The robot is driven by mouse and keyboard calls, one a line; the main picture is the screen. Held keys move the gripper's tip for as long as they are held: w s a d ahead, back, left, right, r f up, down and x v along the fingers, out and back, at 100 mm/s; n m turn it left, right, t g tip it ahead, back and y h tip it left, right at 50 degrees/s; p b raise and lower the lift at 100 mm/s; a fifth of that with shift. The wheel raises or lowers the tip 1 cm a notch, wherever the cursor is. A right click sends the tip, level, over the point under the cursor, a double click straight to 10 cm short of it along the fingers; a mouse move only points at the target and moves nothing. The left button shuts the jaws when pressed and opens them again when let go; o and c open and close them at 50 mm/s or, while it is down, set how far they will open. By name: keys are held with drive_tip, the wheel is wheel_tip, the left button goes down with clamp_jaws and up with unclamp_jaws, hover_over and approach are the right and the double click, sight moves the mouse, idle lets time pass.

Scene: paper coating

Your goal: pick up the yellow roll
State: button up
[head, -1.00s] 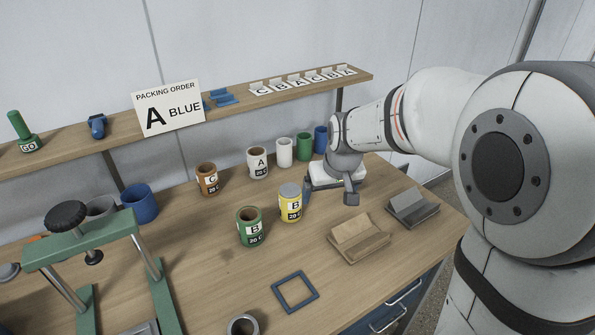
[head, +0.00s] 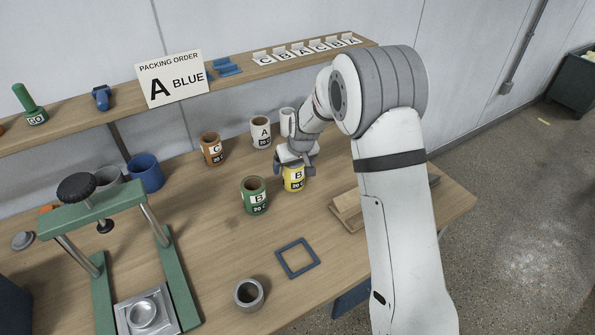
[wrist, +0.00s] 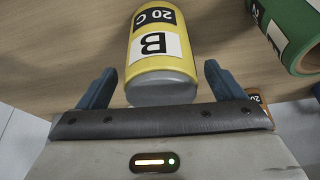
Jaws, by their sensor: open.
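The yellow roll (head: 293,178) stands upright on the table, with a white label reading B and a black band reading 20 C. In the wrist view the yellow roll (wrist: 160,55) has its grey top end between my two blue fingers. My gripper (head: 295,165) is at the roll's top. In the wrist view my gripper (wrist: 162,88) is open, with a gap on either side of the roll.
A green roll (head: 254,196) stands close to the left of the yellow one. A brown roll (head: 211,149) and a white roll (head: 261,132) stand behind. A blue square frame (head: 298,258) and grey ring (head: 248,294) lie in front. A wooden block (head: 347,209) is at right.

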drive_tip(key=shift+x, duration=1.3)
drive_tip(key=shift+c, duration=0.2)
drive_tip(key=c, duration=1.1)
